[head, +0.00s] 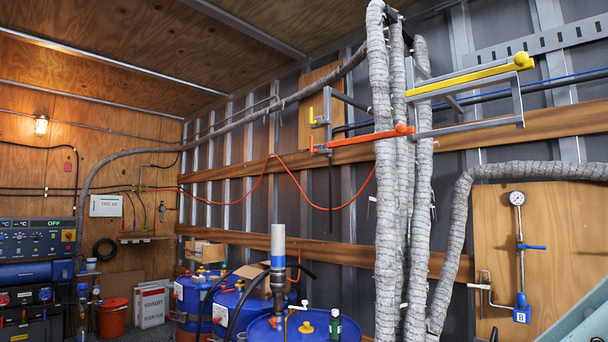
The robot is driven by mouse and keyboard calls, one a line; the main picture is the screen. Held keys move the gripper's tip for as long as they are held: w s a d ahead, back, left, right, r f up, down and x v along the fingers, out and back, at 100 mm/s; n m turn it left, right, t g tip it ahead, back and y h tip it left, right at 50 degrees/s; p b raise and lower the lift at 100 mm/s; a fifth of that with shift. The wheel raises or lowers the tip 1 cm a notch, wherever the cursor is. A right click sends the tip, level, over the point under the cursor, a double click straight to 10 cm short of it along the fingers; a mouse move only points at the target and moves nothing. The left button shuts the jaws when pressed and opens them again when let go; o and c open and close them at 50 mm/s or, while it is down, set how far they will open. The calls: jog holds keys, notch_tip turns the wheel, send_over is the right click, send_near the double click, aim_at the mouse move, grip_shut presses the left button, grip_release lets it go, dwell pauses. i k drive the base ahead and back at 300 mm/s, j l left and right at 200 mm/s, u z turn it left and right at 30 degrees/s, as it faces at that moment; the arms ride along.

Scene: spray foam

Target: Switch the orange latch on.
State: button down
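The orange latch (364,137) is a long thin orange bar on a grey metal bracket on the back wall, right of the picture's middle. It lies nearly level, with its right end slightly higher. Its rounded orange end (402,129) shows against the wrapped grey hoses. A similar yellow bar (468,79) with a round yellow end sits above and to the right, on a grey frame (516,105). My gripper is not in view, so its state and its distance from the latch do not show.
Thick wrapped hoses (386,220) hang beside the latch. Blue drums (262,329) with a grey-topped pump (278,250) stand below. A gauge and blue-handled valve (521,307) are on a wooden panel at right. A pale surface (585,320) fills the bottom-right corner.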

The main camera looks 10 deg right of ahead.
aim_at(312, 150)
jog(key=i+j+u, duration=0.2)
jog(key=i, duration=0.55)
jog(key=i+j+u, duration=0.2)
jog(key=i, duration=0.55)
jog(key=i+j+u, duration=0.2)
jog(key=i, duration=0.55)
